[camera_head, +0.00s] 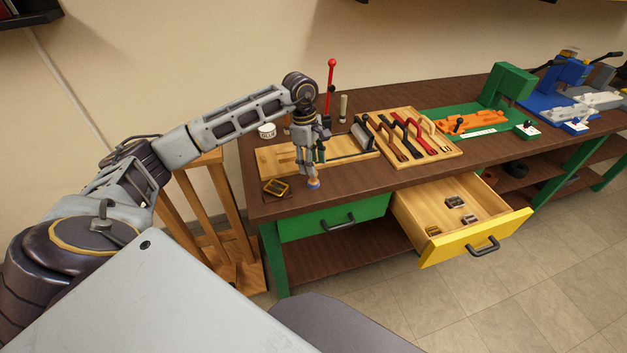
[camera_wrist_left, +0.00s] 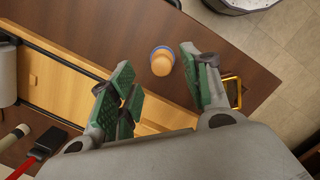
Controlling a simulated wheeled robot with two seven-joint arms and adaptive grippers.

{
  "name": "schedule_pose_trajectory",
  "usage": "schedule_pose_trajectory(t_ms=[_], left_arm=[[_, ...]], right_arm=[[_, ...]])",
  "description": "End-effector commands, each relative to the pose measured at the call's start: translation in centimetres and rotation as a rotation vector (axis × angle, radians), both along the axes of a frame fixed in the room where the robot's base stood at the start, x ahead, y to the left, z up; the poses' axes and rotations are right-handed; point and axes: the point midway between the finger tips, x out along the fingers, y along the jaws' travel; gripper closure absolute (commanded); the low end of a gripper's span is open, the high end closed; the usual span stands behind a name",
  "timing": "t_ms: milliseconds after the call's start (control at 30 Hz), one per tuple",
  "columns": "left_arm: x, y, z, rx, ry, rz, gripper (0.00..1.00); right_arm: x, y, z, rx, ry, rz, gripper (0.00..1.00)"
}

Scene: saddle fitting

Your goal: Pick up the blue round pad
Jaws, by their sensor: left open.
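The blue round pad (camera_head: 313,183) sits on the bench top near its front edge, below my left gripper. In the left wrist view the pad (camera_wrist_left: 161,63) shows an orange-tan knob on top and a blue rim around it. My left gripper (camera_head: 311,168) points down above the pad. In the left wrist view the left gripper (camera_wrist_left: 160,84) is open, its green-padded fingers apart on either side of the pad's line, with nothing between them. Contact with the pad cannot be made out. My right gripper is not in view.
A small yellow-framed tray (camera_head: 276,187) lies left of the pad. A wooden board (camera_head: 275,158) is behind it, with a red-handled lever (camera_head: 331,80) further back. A yellow-fronted drawer (camera_head: 475,238) stands open at the right. A tool board (camera_head: 410,138) lies right.

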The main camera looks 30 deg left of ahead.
Motion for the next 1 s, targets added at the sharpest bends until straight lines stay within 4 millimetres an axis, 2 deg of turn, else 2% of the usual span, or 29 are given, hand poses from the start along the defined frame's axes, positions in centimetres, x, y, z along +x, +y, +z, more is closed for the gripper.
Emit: schedule_pose_trajectory(t_ms=[433,967,1000], left_arm=[[-0.2,-0.6,-4.1,0.000,0.001,0.000,0.52],[-0.2,-0.6,-4.5,0.000,0.000,0.000,0.52],[-0.2,-0.6,-4.5,0.000,0.000,0.000,0.56]], right_arm=[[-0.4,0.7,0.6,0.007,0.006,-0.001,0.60],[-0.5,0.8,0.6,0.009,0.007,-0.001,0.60],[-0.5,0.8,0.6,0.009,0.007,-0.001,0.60]])
